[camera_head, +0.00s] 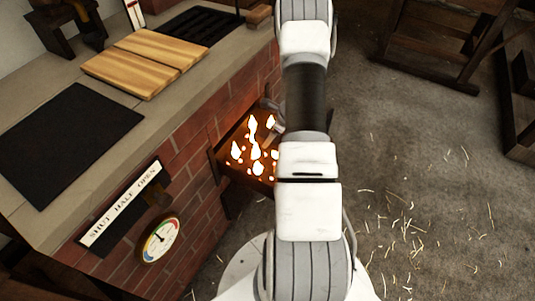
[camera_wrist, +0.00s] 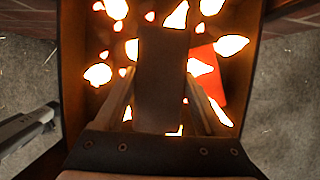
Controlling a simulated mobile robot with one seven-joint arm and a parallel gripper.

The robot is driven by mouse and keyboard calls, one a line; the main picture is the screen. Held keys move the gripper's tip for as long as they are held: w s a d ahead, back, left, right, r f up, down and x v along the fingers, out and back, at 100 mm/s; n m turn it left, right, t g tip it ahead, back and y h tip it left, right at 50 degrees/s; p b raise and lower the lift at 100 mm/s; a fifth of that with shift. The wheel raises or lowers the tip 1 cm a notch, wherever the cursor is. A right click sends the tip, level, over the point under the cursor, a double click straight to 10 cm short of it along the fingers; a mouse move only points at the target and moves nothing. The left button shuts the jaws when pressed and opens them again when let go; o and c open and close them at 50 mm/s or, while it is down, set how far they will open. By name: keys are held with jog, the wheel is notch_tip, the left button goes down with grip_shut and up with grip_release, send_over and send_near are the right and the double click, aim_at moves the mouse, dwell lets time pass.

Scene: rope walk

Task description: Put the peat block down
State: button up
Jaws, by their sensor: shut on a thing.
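A brown peat block (camera_wrist: 162,70) is held between the two fingers of my gripper (camera_wrist: 160,98) in the wrist view. Its long side points away from the wrist. Beneath it is an open, dark-walled fire tray (camera_wrist: 73,60) with bright flames and a glowing red-orange patch (camera_wrist: 206,70). I cannot tell whether the block touches the tray floor. In the head view the fire tray (camera_head: 222,178) sticks out from the brick front, and my arm hides most of my gripper and the block.
A brick stove (camera_head: 190,160) with a stone top stands at left, bearing a wooden board (camera_head: 145,62) and a black plate (camera_head: 72,140). A round gauge (camera_head: 161,240) and a "SHUT HALF OPEN" label (camera_head: 122,204) are on its front. Straw litters the open floor (camera_head: 430,200) at right.

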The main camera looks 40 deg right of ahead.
aim_at(268, 156)
notch_tip(268, 156, down, 8)
jog(key=b, duration=0.2)
jog(key=shift+b, duration=0.3)
jog(key=shift+f, duration=0.1)
jog(key=shift+f, duration=0.15)
jog(key=o, duration=1.2)
jog(key=shift+o, duration=0.2)
jog(key=shift+r, duration=0.2)
jog(key=shift+r, duration=0.3)
jog(key=p+v, duration=0.3)
jog(key=v, duration=0.8)
jog(key=shift+s+r+p, duration=0.2)
jog(key=shift+r+p, duration=0.05)
jog(key=shift+p, duration=0.15)
